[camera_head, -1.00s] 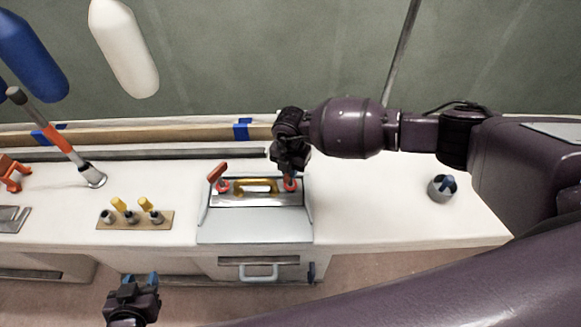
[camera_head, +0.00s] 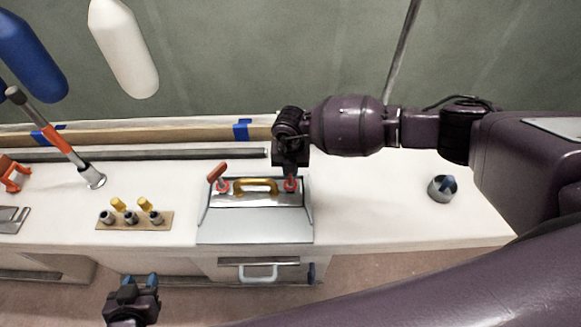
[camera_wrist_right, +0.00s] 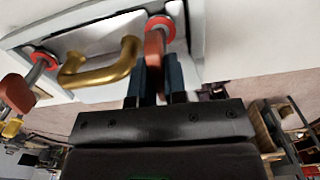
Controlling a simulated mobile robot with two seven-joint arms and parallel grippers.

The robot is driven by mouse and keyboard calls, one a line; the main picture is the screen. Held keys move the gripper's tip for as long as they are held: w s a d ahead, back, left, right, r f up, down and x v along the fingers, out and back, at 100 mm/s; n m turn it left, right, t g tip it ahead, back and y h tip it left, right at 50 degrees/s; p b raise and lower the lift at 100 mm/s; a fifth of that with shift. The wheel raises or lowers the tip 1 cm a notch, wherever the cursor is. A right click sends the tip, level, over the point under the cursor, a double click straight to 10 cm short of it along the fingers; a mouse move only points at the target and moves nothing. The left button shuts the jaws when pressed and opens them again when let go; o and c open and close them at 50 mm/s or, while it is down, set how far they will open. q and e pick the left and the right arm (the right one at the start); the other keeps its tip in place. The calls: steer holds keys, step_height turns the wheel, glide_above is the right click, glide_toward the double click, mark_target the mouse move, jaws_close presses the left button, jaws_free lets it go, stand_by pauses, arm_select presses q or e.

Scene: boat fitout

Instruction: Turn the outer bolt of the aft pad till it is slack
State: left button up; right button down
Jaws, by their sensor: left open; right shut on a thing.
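A metal pad (camera_head: 262,199) with a brass handle (camera_head: 256,184) sits on the white counter. A red-ringed bolt stands at each end, the left bolt (camera_head: 222,186) and the right bolt (camera_head: 290,185). The left bolt's orange handle sticks up at a tilt. My right gripper (camera_head: 290,168) is over the right bolt. In the right wrist view its blue fingers (camera_wrist_right: 158,78) are shut on the orange handle (camera_wrist_right: 154,50) of that bolt, beside its red ring (camera_wrist_right: 160,28). My left gripper (camera_head: 140,280) is open and empty in front of the counter, lower left.
A board (camera_head: 135,220) with several sockets and yellow pieces lies left of the pad. An orange-banded post (camera_head: 62,147) leans farther left. A round grey cup (camera_head: 441,188) with a blue piece stands to the right. The counter between pad and cup is clear.

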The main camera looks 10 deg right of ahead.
steer(key=shift+s+f, duration=0.15)
steer(key=shift+f, duration=0.05)
steer(key=c, duration=1.2)
jaws_free()
steer(key=shift+o, duration=0.2)
steer(key=shift+r, duration=0.1)
steer(key=shift+r, duration=0.1)
step_height(320, 180, up, 11)
steer(key=shift+f, duration=0.2)
